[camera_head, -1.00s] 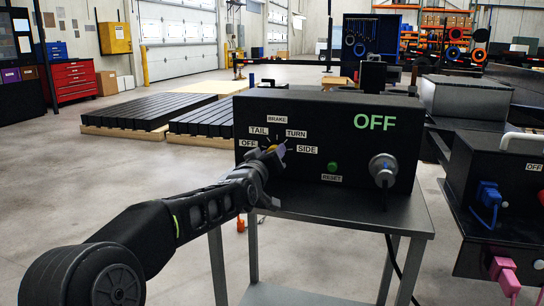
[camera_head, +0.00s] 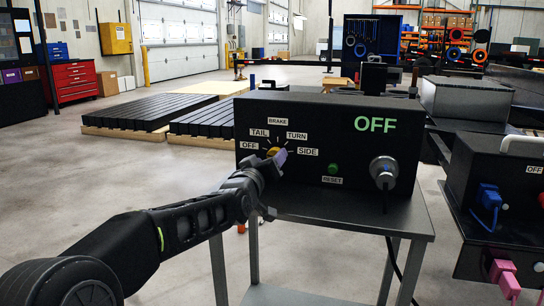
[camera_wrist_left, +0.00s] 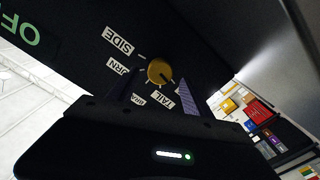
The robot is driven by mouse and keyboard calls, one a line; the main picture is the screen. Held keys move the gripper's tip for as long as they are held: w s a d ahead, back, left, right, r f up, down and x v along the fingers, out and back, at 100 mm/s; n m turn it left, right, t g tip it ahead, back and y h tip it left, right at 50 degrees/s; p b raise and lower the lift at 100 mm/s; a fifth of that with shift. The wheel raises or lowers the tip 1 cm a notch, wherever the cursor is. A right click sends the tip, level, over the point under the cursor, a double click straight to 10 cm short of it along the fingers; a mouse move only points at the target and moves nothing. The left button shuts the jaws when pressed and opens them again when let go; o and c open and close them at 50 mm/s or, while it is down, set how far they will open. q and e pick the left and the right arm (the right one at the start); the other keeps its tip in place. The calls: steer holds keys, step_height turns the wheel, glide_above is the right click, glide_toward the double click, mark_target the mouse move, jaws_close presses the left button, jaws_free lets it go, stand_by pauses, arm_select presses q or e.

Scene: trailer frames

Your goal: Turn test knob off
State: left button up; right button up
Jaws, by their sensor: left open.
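The round yellow test knob (camera_head: 272,152) is on the front of the black test box (camera_head: 345,130), amid the labels OFF, TAIL, BRAKE, TURN and SIDE. My left gripper (camera_head: 268,163) is open at the knob, with a purple-padded finger at its lower right. The other fingertip is hard to make out in the head view. In the left wrist view the knob (camera_wrist_left: 160,71) shows a dark mark on its face. The open fingers (camera_wrist_left: 160,92) lie on either side below it; contact is unclear. The box reads a large green OFF (camera_head: 375,125). My right gripper is not in view.
A green RESET button (camera_head: 333,169) and a round silver socket (camera_head: 383,170) with a hanging cable are right of the knob. The box stands on a grey metal table (camera_head: 400,215). A second black box (camera_head: 500,195) with coloured plugs is at the right.

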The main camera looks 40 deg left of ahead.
arm_select(q)
steer(key=v, duration=0.4)
steer(key=shift+s+d, duration=0.15)
steer(key=shift+s, duration=0.15)
